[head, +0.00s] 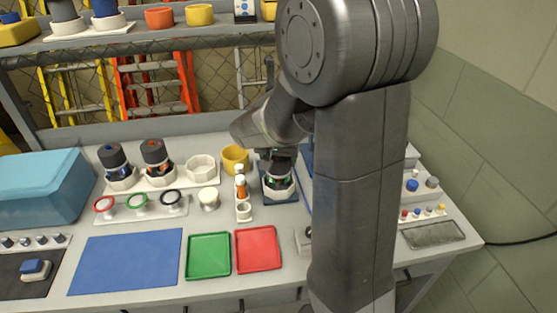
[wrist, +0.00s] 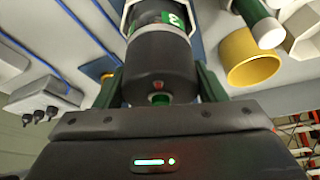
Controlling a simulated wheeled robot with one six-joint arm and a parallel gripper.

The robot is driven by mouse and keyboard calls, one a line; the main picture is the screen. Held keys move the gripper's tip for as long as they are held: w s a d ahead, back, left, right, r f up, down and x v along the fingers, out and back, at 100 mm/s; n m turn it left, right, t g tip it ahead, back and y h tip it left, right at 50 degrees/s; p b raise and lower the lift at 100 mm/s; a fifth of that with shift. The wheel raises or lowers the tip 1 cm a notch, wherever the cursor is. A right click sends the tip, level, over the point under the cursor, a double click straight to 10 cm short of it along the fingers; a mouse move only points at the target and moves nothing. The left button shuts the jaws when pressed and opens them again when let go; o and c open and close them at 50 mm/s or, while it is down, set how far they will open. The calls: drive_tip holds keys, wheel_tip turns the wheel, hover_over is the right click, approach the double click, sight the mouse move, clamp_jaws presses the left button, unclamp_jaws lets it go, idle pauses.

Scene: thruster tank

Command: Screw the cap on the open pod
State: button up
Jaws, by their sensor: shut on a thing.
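A dark pod with a green band (head: 278,181) sits in a white eight-sided holder (head: 280,194) on a blue base, left of my arm. My gripper (head: 279,166) points down over it. In the wrist view my gripper (wrist: 163,85) is shut on the dark grey cap (wrist: 160,72), one finger on each side. Beyond the cap is the pod's green label (wrist: 178,20), in line with it. A lighter grey ring shows between them. I cannot tell whether the cap is seated. My arm and gripper partly hide the pod in the head view.
Two dark pods (head: 116,165) (head: 155,160) stand in white holders, beside an empty white holder (head: 201,168). A yellow cup (head: 235,158) and an orange-and-white bottle (head: 240,186) are close left of my gripper. Green (head: 208,256) and red (head: 257,249) trays lie in front.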

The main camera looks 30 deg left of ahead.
drive_tip(key=shift+f+m+b, duration=0.15)
drive_tip(key=shift+m+b, duration=0.25)
drive_tip(key=shift+m+t+h+b, duration=0.3)
drive_tip(key=shift+m+h+b, duration=0.3)
drive_tip(key=shift+m+b, duration=0.75)
drive_tip(key=m+h+b, duration=0.1)
drive_tip(key=m, duration=0.2)
drive_tip(key=shift+m+h, duration=0.3)
drive_tip(key=shift+m, duration=0.05)
drive_tip(key=m+h, duration=0.1)
drive_tip(key=m, duration=0.1)
drive_tip(key=m+g, duration=0.1)
drive_tip(key=m, duration=0.2)
drive_tip(key=shift+h, duration=0.4)
drive_tip(key=m+g+h, duration=0.1)
drive_tip(key=m, duration=0.2)
drive_tip(key=shift+m, duration=0.4)
drive_tip(key=shift+m+p, duration=0.3)
drive_tip(key=o, duration=1)
